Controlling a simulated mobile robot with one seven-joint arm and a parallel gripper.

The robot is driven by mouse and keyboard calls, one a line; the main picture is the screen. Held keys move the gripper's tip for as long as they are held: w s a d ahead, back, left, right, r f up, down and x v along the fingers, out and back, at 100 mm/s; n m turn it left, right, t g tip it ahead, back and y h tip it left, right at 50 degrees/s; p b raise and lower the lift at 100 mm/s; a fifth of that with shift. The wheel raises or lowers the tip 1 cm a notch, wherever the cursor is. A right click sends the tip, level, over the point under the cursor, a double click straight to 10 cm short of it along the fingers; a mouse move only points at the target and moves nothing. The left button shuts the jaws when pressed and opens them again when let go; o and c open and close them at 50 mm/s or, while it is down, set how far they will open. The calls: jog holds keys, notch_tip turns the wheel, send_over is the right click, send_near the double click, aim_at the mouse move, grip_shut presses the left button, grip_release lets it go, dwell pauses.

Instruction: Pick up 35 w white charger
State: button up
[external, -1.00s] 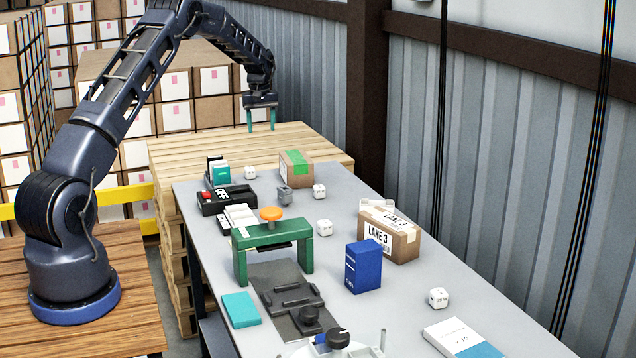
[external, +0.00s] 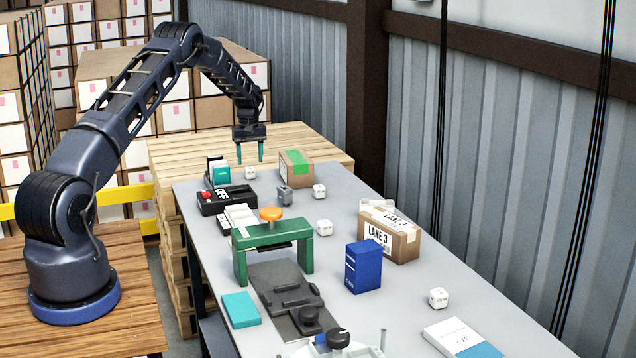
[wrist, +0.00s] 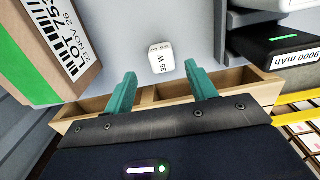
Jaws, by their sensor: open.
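The 35 W white charger (wrist: 160,57) is a small white cube marked "35 W" in the wrist view. It stands on the grey table, ahead of and between my open teal fingers. In the external view I take it to be the white cube (external: 250,173) at the table's far end, near the green-taped carton. My gripper (external: 251,160) is open and empty, pointing down above and a little beyond this cube. In the wrist view my gripper (wrist: 160,74) has clear space between its fingertips, and the charger is apart from both.
The green-taped carton (external: 296,168) stands to the cube's right, and a black power bank (wrist: 275,43) marked 9000 mAh is on the wrist view's right. Other white cubes (external: 319,191) (external: 324,228) and a grey cube (external: 285,195) stand nearer. A wooden pallet (external: 300,140) lies beyond the table.

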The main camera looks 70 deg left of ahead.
aim_at(243, 166)
jog(key=f, duration=0.5)
jog(key=shift+s+d, duration=0.1)
jog(key=shift+s, duration=0.1)
jog(key=shift+c, duration=0.5)
jog(key=shift+r, duration=0.1)
jog(key=c, duration=1)
